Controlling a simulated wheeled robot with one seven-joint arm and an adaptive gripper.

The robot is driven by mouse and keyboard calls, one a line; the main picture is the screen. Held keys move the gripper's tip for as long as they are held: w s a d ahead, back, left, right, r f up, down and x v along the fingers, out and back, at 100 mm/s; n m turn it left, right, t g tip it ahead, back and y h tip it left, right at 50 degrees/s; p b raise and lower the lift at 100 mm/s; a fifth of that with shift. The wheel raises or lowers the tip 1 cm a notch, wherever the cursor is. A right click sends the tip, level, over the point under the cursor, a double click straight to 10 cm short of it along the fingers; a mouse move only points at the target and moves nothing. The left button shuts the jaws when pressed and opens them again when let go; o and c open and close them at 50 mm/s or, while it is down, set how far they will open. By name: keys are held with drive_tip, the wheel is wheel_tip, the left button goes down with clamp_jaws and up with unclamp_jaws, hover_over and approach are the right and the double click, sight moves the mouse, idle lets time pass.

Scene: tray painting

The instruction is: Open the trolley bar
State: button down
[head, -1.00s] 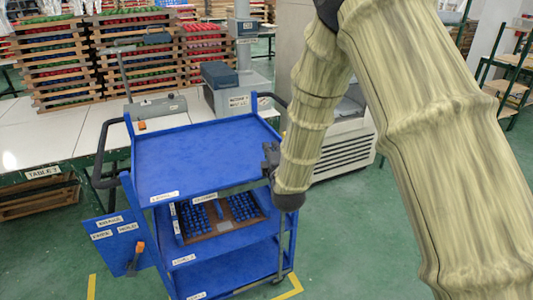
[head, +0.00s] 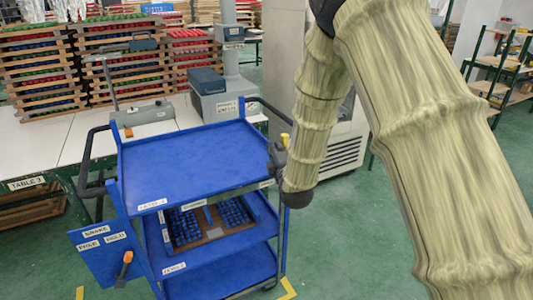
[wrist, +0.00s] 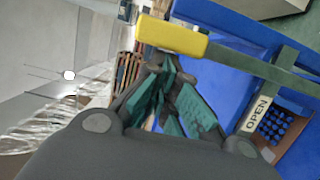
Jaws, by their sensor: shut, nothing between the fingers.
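The trolley bar's yellow handle (wrist: 172,36) lies across the top of the wrist view, just past my fingertips. Its grey bar (wrist: 262,68) runs to the right, above a white OPEN label (wrist: 257,114). In the head view the yellow handle (head: 285,139) is a small upright piece at the trolley's right side, beside my gripper (head: 276,157). My gripper (wrist: 165,80) is shut and empty, its green-padded fingers together. I cannot tell whether the fingertips touch the handle. My arm hides part of the trolley's right side.
The blue trolley (head: 190,165) has an empty top shelf and a tray of blue pieces (head: 210,222) on the shelf below. A white table (head: 50,150) stands behind left. A grey cabinet (head: 345,145) stands behind my arm. Green floor is free in front and right.

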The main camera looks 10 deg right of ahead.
drive_tip(key=shift+d+r, duration=0.1)
drive_tip(key=shift+d, duration=0.15)
drive_tip(key=shift+w, duration=0.1)
